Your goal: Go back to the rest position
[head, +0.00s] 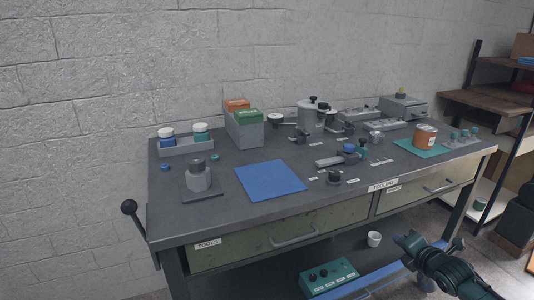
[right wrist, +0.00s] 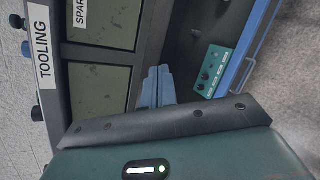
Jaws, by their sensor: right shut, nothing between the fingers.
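My right gripper (head: 408,243) is dark teal and hangs in front of the bench's right part, below the tabletop, at the lower right of the head view. It is clear of the bench objects. In the right wrist view its two blue-grey fingers (right wrist: 157,88) are together with nothing between them. Behind them are the drawer fronts and the lower shelf. My left gripper is not in view.
The grey workbench (head: 225,222) holds bottles, a blue mat (head: 270,181), bins and an orange-brown can (head: 425,136). A shelf rack (head: 480,103) stands right.

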